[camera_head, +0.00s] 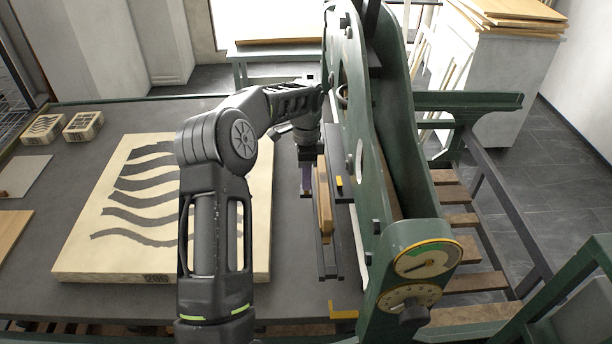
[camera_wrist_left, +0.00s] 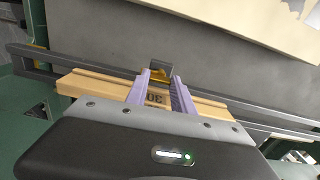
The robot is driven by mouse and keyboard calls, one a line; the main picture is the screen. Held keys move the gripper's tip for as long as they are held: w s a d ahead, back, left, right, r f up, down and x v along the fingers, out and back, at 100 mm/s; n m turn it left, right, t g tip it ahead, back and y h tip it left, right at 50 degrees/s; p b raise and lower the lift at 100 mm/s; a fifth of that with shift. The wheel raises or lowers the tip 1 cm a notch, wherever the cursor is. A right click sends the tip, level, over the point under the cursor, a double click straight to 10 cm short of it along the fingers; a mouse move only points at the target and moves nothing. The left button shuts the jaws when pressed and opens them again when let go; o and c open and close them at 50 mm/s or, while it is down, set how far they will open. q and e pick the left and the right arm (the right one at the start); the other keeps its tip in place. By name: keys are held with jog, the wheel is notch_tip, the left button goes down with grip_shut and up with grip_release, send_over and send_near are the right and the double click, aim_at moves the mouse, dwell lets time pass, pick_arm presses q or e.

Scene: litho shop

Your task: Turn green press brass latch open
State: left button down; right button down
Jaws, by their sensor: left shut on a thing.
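The green press (camera_head: 378,150) stands right of the bed in the head view, with two round dials (camera_head: 427,259) at its near end. My left gripper (camera_head: 306,188) points down beside a wooden bar (camera_head: 324,200) at the press. In the left wrist view its purple fingers (camera_wrist_left: 161,80) reach across the bar (camera_wrist_left: 100,84), which is marked 30. A small brass latch (camera_wrist_left: 160,77) with a dark grey block on it shows between the fingertips, and the gripper is shut on it. In the head view the latch is hidden by the gripper and bar. My right gripper is not in view.
A large cream stone (camera_head: 100,262) with dark wavy stripes lies on the grey bed, left of the bar. Dark rails (camera_head: 325,262) run beside the bar. A yellow corner bracket (camera_head: 343,312) sits at the near edge. Two small printed blocks (camera_head: 84,126) lie at far left.

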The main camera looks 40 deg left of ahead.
pick_arm(q)
jog(key=shift+r+m, duration=0.1)
jog(key=shift+m, duration=0.2)
jog(key=c, duration=1.4)
grip_release()
jog(key=shift+o, duration=0.2)
notch_tip(320, 180, up, 8)
jog(key=shift+f+b, duration=0.1)
jog(key=shift+b, duration=0.65)
